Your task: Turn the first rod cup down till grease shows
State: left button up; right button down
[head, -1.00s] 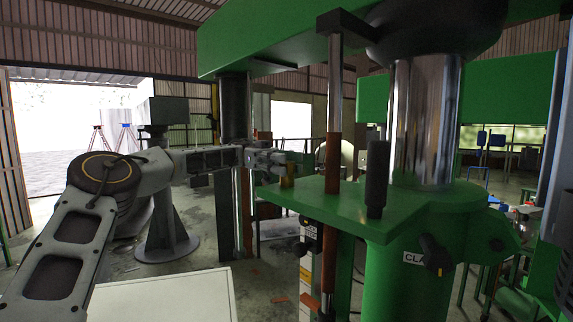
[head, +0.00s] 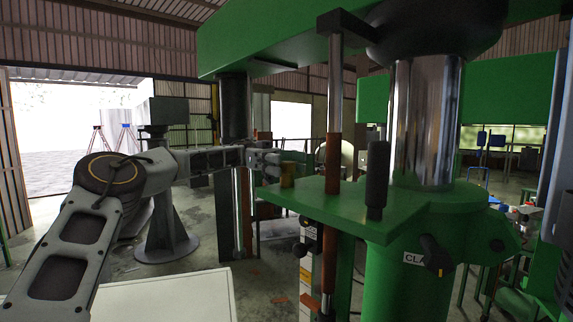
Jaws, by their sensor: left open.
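The brass-coloured cup (head: 288,174) stands upright on the left edge of the green machine's plate (head: 345,208). My left gripper (head: 271,160) is open, just left of the cup and near its upper part. A small gap seems to lie between them, but I cannot tell for sure whether a finger touches the cup. I cannot make out any grease at the cup. A steel rod (head: 335,90) with a reddish-brown lower part passes through the plate, right of the cup. My right gripper is out of view.
A dark upright handle (head: 377,180) and a thick polished column (head: 424,120) stand right of the rod. A dark post (head: 234,110) rises behind my left arm. A white tabletop (head: 165,299) lies at the lower left.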

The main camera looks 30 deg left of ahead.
aim_at(286, 162)
pick_arm(q)
jog(key=shift+r, duration=0.15)
jog(key=shift+r, duration=4.75)
jog(key=shift+r, duration=0.15)
